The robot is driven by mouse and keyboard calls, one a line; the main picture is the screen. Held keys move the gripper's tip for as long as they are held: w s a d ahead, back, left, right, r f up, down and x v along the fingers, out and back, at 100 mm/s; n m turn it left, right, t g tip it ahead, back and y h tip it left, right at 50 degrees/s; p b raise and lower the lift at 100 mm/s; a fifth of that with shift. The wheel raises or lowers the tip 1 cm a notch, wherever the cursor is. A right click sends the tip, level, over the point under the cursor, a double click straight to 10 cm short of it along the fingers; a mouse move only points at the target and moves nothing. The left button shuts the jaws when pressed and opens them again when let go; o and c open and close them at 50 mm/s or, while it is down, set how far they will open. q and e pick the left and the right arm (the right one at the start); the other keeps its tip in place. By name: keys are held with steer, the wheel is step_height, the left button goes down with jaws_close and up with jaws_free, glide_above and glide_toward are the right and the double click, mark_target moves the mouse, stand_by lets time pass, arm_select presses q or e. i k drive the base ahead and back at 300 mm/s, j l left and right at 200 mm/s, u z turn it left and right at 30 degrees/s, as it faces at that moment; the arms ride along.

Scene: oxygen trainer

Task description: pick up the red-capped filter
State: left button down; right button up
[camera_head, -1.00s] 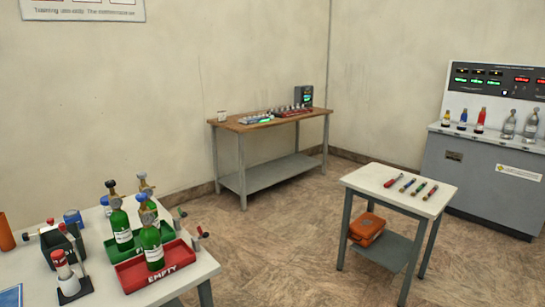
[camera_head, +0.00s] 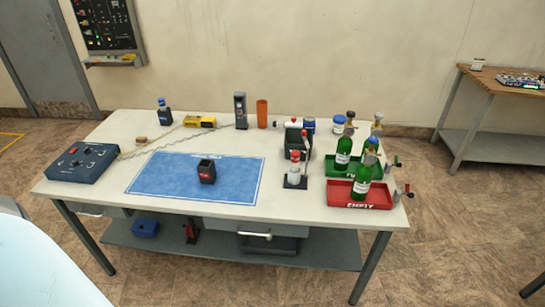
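A white cylinder with a red cap (camera_head: 295,167), which looks like the red-capped filter, stands upright on a small dark stand (camera_head: 295,183) on the white workbench (camera_head: 110,207). It is right of the blue mat and left of the red tray. A dark open box (camera_head: 293,143) stands just behind it, with small red-and-white parts at its edges that are too small to make out. Neither of my grippers is in view.
A blue mat (camera_head: 150,178) carries a small black holder (camera_head: 206,171). A dark blue control box (camera_head: 83,161) sits at left. The bench front between mat and stand is clear.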

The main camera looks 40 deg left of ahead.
mark_target(295, 154)
steer(key=u, duration=0.95)
